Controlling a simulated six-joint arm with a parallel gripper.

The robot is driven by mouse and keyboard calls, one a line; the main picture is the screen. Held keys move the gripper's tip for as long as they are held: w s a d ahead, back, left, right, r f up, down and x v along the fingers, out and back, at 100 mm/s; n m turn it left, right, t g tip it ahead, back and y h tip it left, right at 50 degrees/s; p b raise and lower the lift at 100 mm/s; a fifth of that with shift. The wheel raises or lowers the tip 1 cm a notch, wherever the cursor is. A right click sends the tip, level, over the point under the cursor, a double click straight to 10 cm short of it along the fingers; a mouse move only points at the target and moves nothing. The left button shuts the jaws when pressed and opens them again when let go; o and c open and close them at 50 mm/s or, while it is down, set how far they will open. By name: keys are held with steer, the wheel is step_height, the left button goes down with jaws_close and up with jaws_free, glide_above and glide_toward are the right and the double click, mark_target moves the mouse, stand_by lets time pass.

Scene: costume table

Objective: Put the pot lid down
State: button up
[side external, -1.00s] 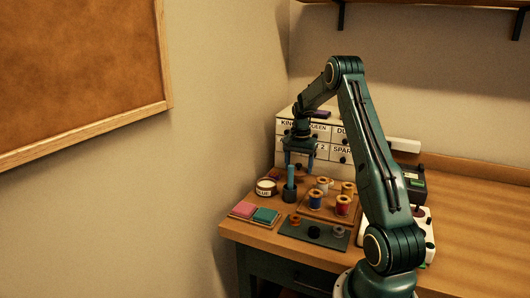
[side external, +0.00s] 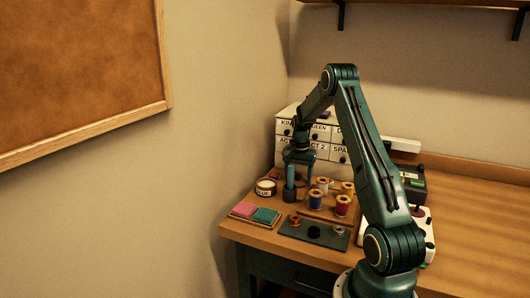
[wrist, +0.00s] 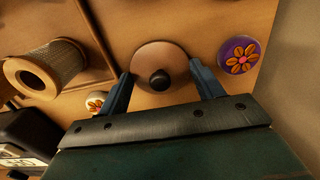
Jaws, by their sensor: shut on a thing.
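The pot lid (wrist: 146,55) is a round, flat, brown disc with a dark knob, seen from above in the wrist view. My gripper (wrist: 162,70) has one blue finger on each side of it and is shut on its rim.
A purple flowered disc (wrist: 239,56) lies right of the lid; a small white flowered piece (wrist: 96,102) is beside the left finger. A spool (wrist: 60,62) stands on a board at left. A white-labelled tin (side external: 266,188) and drawer cabinet (side external: 322,139) are close by.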

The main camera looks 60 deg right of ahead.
mark_target(298, 175)
steer(key=o, duration=0.7)
steer(key=shift+f, duration=0.1)
step_height(298, 175, up, 12)
steer(key=shift+r, duration=0.2)
stand_by(0.6)
